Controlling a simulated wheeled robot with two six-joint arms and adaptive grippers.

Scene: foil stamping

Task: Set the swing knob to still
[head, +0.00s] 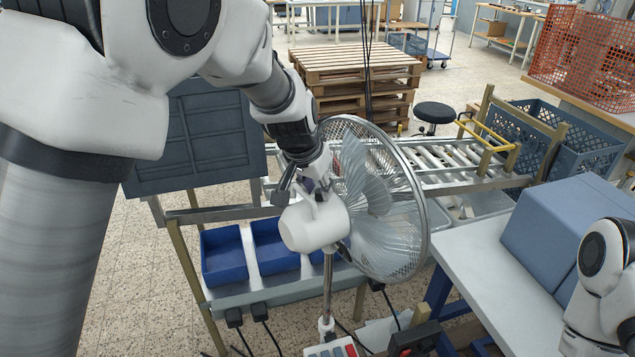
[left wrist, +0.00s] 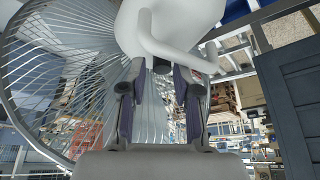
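A standing fan has a white motor housing (head: 312,229) and a round wire cage (head: 405,225). My left gripper (head: 303,188) is at the top of the housing, behind the cage. In the left wrist view the gripper (left wrist: 160,88) has its two fingers apart, with a gap between them. The white housing (left wrist: 185,15) and a curved white bar (left wrist: 180,55) lie just beyond the fingertips. A small dark stub (left wrist: 162,66) shows between the tips; I cannot tell whether it is the swing knob or whether the fingers touch it. My right gripper is out of view.
Blue bins (head: 222,258) stand on a rack behind the fan. A roller conveyor (head: 450,160) and stacked pallets (head: 355,65) are farther back. A blue box (head: 565,225) sits on the white table (head: 480,265) at right. Cables hang near the fan's pole (head: 328,290).

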